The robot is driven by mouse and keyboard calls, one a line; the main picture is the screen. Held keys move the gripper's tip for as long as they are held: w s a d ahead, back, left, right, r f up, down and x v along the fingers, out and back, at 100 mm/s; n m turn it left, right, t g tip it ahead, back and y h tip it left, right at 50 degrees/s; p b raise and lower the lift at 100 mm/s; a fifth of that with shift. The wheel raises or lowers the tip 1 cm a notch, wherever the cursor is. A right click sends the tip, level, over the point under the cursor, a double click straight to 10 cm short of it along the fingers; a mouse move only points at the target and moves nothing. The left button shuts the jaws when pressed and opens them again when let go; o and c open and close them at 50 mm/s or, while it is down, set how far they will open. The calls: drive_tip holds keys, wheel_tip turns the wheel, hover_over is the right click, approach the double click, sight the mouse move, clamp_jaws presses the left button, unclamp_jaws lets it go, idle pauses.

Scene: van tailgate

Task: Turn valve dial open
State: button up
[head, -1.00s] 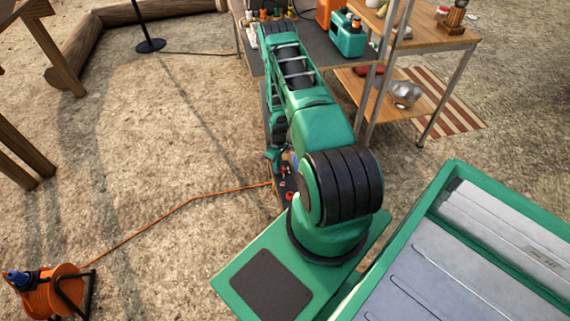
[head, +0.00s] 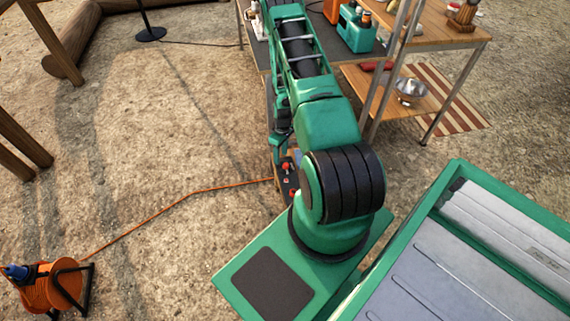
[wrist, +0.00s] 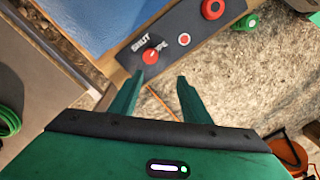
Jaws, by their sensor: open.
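The valve dial (wrist: 150,57) is a small round red knob on a dark panel (wrist: 126,87) in the wrist view. White lettering beside it reads "SHUT" and, partly readable, "OPE". I cannot tell for sure which word its mark points to. My gripper (wrist: 160,78) is open and empty. Its two green fingers point toward the panel, and the dial appears just beyond the left fingertip, apart from it. In the head view the panel (head: 289,182) with red knobs shows partly beside my arm, and my gripper is hidden.
A red button (wrist: 184,40) and a larger red knob (wrist: 213,9) are on the same panel. A blue surface (wrist: 100,22) lies alongside. An orange cable (head: 200,189) runs over the ground to an orange reel (head: 52,288). A workbench (head: 440,40) stands at the back right.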

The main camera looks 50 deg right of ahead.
drive_tip(key=shift+r, duration=2.5)
wheel_tip(320, 180, up, 11)
drive_tip(key=shift+d+f, duration=0.15)
drive_tip(key=shift+d, duration=0.2)
drive_tip(key=shift+w, duration=0.1)
